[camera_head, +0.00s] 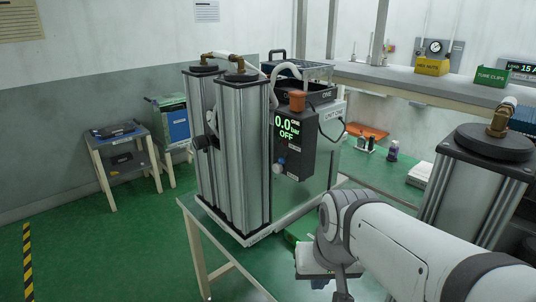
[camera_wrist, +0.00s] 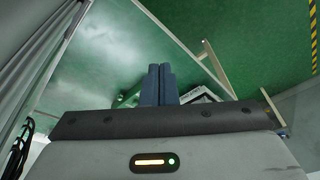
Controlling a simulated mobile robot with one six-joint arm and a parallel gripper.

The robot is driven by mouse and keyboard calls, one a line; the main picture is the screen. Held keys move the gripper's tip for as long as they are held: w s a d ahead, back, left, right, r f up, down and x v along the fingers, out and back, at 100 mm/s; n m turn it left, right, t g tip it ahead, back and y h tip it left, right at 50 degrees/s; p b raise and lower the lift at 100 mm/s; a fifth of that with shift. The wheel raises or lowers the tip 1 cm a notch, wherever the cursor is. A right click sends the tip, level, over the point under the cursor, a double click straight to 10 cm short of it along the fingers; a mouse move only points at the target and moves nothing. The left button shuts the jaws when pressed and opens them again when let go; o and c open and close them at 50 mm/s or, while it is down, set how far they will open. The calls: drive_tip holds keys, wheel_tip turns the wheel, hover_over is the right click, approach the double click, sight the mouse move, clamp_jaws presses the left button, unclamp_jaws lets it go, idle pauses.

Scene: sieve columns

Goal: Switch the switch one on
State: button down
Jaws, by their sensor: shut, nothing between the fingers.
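Unit one is a metal box (camera_head: 322,150) with twin silver columns (camera_head: 243,155) beside it, on a green-topped table. Its dark control panel (camera_head: 304,150) carries a green display (camera_head: 286,127) reading 0.0 bar and OFF. A small pale and blue knob (camera_head: 279,164) sits low on the panel's left side; which part is switch one I cannot tell. My gripper hangs low in front of the unit, apart from the panel, its tips unclear in the head view. In the wrist view my gripper (camera_wrist: 159,72) has its two dark fingers together, with nothing between them.
Another column (camera_head: 480,180) stands at the right behind my arm. A bench with a yellow bin (camera_head: 432,66) and a green bin (camera_head: 492,77) runs along the back. A small side table (camera_head: 122,150) stands at the left. Green floor (camera_head: 110,245) is clear at the left.

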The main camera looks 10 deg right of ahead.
drive_tip(key=w+d+r+m+t+y+p, duration=0.1)
drive_tip(key=w+d+r+m+t, duration=0.1)
drive_tip(key=w+r+m, duration=0.4)
drive_tip(key=w+d+r+m+t+y, duration=0.1)
drive_tip(key=w+r+m, duration=0.5)
drive_tip(key=w+r, duration=0.6)
drive_tip(key=shift+w+d+t+y+p, duration=0.4)
drive_tip(key=shift+w+d+t, duration=0.15)
drive_tip(key=shift+w+t, duration=0.35)
drive_tip(key=shift+w, duration=0.1)
drive_tip(key=p, duration=0.2)
approach(284, 157)
wheel_tip(284, 157, down, 6)
drive_tip(key=w+a, duration=0.1)
drive_tip(key=a, duration=0.1)
drive_tip(key=shift+w+r, duration=0.25)
drive_tip(key=shift+w, duration=0.05)
